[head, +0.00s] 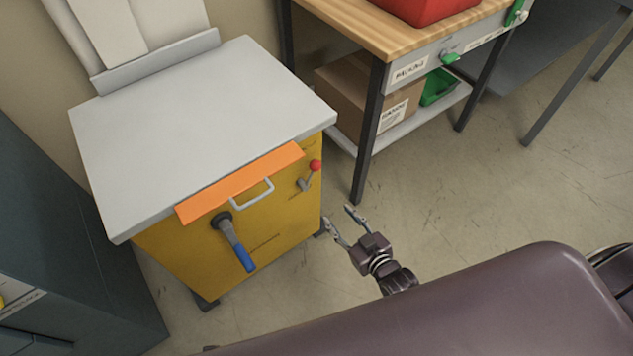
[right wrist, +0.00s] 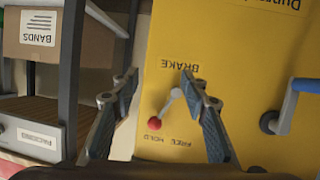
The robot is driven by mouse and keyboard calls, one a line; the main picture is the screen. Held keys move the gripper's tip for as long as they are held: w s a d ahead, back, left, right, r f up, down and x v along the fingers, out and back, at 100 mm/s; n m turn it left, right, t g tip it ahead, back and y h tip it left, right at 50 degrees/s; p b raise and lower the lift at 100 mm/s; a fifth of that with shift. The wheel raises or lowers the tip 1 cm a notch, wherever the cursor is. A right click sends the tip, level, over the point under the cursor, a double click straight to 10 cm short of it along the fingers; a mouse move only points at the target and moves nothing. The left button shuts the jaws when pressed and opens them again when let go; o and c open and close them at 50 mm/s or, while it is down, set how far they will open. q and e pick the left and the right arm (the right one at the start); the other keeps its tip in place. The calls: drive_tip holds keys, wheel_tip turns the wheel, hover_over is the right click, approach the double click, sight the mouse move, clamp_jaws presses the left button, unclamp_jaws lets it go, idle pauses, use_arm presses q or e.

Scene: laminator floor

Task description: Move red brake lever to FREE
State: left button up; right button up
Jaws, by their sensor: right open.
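The brake lever (head: 304,185) is a short grey arm with a red ball knob (head: 315,165), on the yellow front of a cabinet near its right edge. In the right wrist view the lever (right wrist: 167,107) appears upside down, its red knob (right wrist: 155,124) beside the small FREE and HOLD lettering. My left gripper is not in view.
A blue-handled crank (head: 238,252) and a light bar handle (head: 253,195) stick out of the cabinet front (head: 270,235), under an orange strip (head: 240,183). A wooden-topped bench (head: 400,35) stands right of the cabinet. The floor (head: 450,190) before the bench is clear.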

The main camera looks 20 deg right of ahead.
sight(318, 169)
drive_tip(key=w+a+r+t+y+b, duration=0.1)
drive_tip(key=w+a+r+t+b, duration=0.15)
drive_tip(key=r, duration=0.65)
drive_tip(key=shift+t, duration=0.55)
drive_tip(key=x, duration=0.5)
drive_tip(key=d+r+x, duration=0.1)
drive_tip(key=x, duration=0.2)
drive_tip(key=shift+w+b, duration=0.3)
drive_tip(key=shift+w, duration=0.15)
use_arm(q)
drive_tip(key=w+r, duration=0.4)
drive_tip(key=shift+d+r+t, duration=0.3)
use_arm(e)
clamp_jaws()
